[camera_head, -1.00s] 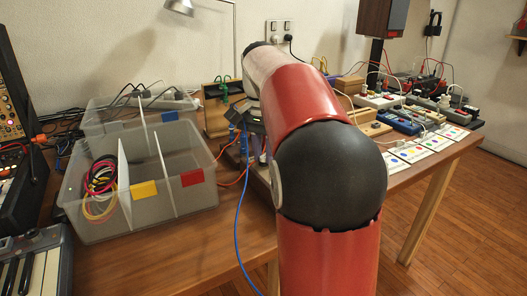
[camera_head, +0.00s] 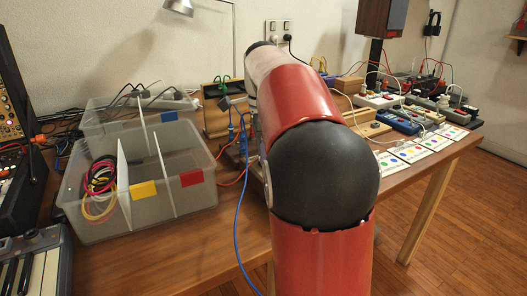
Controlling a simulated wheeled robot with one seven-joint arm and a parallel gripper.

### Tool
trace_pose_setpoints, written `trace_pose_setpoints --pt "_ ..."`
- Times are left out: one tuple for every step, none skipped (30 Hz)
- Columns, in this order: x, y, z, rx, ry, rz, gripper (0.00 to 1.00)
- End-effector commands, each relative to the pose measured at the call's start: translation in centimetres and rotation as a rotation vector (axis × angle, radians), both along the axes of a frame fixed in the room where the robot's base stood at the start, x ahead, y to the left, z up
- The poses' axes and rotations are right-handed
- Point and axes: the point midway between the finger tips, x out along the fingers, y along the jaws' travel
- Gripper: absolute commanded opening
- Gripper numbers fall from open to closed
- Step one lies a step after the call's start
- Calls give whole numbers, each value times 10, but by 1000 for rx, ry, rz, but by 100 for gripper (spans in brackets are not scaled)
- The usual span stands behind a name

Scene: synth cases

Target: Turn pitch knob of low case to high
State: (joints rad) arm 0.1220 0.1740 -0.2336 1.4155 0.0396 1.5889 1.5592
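My red and black arm fills the middle of the view and reaches away over the table. Its far end hides my gripper, so I cannot see its fingers or what they touch. I cannot make out the low case or its pitch knob; the area behind my arm is covered. A black panelled case (camera_head: 14,120) with small lights and cables stands at the left edge, but I cannot tell whether it is the one named. A blue cable (camera_head: 239,225) hangs just left of my arm.
A clear bin (camera_head: 95,226) with coiled cables and dividers stands left on the wooden table, with another clear bin (camera_head: 98,122) behind it. A keyboard (camera_head: 35,268) is at the lower left. Cards (camera_head: 412,152) and several small devices line the right side. Bare table (camera_head: 190,255) shows in front.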

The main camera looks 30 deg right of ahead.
Motion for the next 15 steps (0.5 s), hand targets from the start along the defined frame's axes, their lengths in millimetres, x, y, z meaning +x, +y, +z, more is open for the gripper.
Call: trace_pose_setpoints --pt "0 0 -1 1 2 -31 0" --pt "0 0 -1 1 2 -48 0" --pt "0 0 -1 1 2 -71 0" --pt "0 0 -1 1 2 -87 0" --pt "0 0 -1 1 2 -101 0" --pt "0 0 -1 2 1 -120 0" --pt "0 0 -1 1 2 -131 0" --pt "0 0 -1 1 2 -142 0" --pt "0 0 -1 2 2 -156 0" --pt "0 0 -1 1 2 -163 0" --pt "0 0 -1 1 2 -171 0" --pt "0 0 -1 2 1 -180 0" --pt "0 0 -1 2 2 -186 0" --pt "0 0 -1 1 2 -190 0" --pt "0 0 -1 1 2 -194 0"
